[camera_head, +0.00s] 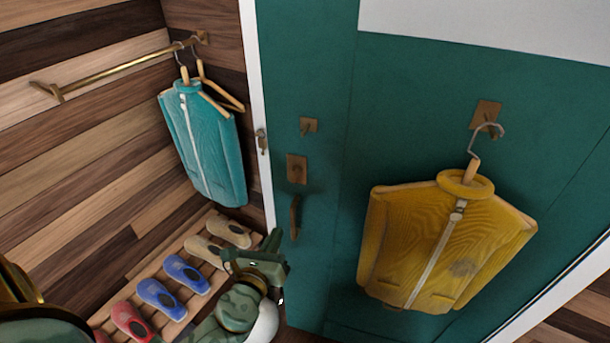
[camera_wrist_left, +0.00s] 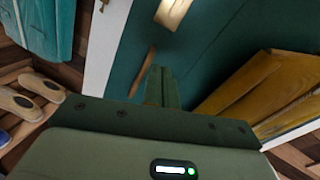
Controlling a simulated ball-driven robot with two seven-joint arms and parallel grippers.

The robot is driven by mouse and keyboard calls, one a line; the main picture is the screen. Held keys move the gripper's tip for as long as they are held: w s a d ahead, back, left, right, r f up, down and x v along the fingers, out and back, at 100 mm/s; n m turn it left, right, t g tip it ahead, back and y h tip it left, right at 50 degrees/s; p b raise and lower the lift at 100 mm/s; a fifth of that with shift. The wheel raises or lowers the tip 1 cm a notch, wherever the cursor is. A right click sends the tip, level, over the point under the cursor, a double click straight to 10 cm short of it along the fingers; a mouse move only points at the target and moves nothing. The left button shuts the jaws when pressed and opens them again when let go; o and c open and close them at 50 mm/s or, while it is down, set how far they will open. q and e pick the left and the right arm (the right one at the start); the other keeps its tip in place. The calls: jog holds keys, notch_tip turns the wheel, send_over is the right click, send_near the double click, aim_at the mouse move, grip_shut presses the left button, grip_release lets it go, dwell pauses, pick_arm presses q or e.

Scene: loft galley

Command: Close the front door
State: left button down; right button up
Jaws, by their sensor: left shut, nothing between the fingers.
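The green front door (camera_head: 335,130) fills the middle and right of the head view. Its left edge lies along a white frame (camera_head: 250,70); I cannot tell whether a gap remains there. The door carries a brass lock plate (camera_head: 297,168) and a brass pull handle (camera_head: 295,215). My left gripper (camera_head: 274,242) is shut and empty, low by the door's left edge, below and left of the handle. In the left wrist view its fingers (camera_wrist_left: 161,87) are together in front of the green door surface (camera_wrist_left: 225,45); contact is unclear. My right gripper is out of view.
A yellow jacket (camera_head: 400,240) hangs from a hook on the door. At left, a teal jacket (camera_head: 205,140) hangs from a brass rail (camera_head: 110,70) on the plank wall. Shoes (camera_head: 187,272) stand on a slatted rack close to my left arm.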

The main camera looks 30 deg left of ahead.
pick_arm(q)
jog(key=w+r+m, duration=0.1)
jog(key=m, duration=0.2)
send_near(299, 183)
jog(key=shift+t, duration=0.3)
jog(key=w, duration=0.5)
jog(key=shift+w+a+f, duration=0.2)
jog(key=shift+w+a, duration=0.05)
jog(key=shift+a, duration=0.15)
jog(key=shift+w+a, duration=0.15)
jog(key=shift+w, duration=0.5)
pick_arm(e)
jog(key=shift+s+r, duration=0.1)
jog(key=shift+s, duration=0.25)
